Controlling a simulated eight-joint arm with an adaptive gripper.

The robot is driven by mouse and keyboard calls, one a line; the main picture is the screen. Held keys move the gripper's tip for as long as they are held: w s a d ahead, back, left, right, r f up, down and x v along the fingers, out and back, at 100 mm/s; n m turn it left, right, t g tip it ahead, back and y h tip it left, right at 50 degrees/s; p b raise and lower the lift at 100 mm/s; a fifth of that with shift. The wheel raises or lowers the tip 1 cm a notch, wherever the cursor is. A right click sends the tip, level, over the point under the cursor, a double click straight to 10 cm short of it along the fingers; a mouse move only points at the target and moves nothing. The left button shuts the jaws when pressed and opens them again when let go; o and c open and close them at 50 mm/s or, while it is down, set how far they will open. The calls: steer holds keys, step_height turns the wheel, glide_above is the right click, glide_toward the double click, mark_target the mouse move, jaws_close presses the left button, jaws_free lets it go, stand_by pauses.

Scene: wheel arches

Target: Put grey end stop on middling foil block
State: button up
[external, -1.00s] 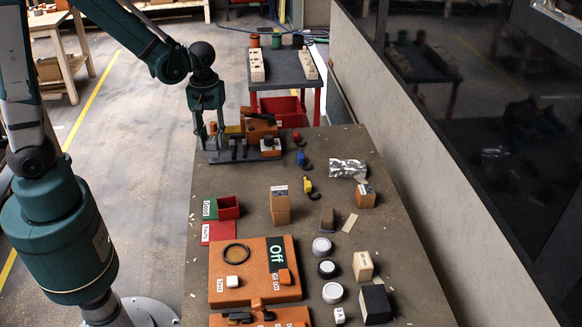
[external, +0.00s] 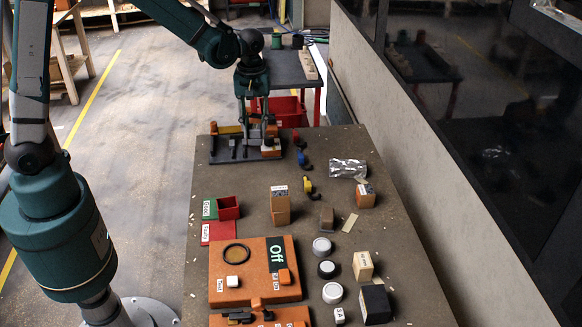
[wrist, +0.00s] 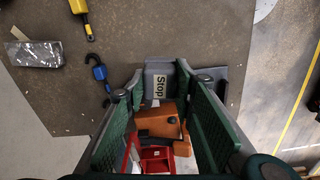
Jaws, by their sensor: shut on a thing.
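The grey end stop (wrist: 158,84), with a pale "Stop" label, sits between my fingertips in the wrist view. My gripper (wrist: 158,90) is shut on it. In the external view my gripper (external: 254,125) is over the right part of the dark grey fixture (external: 228,157) at the table's far end. The stop cannot be made out there. A crinkled silver foil block (external: 347,168) lies on the right side of the table, nearer the camera than my gripper. It also shows at the left of the wrist view (wrist: 34,54). I see only one foil block.
Red, blue (external: 301,158) and yellow (external: 308,186) hooked pieces lie between the fixture and the foil block. A labelled tan block (external: 365,196) stands just in front of the foil. An upright tan block (external: 280,207) stands farther left. The wall (external: 440,160) borders the table's right side.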

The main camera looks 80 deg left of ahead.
steer(key=w+d+r+p, duration=0.1)
steer(key=w+r+p, duration=0.1)
steer(key=w, duration=1.4)
steer(key=n+p, duration=0.1)
steer(key=n, duration=0.1)
glide_above(348, 164)
steer(key=shift+f, duration=0.15)
steer(key=shift+f, duration=0.1)
steer(key=shift+f, duration=3.05)
steer(key=shift+f+p, duration=0.3)
steer(key=shift+f, duration=1.55)
steer(key=shift+f, duration=0.2)
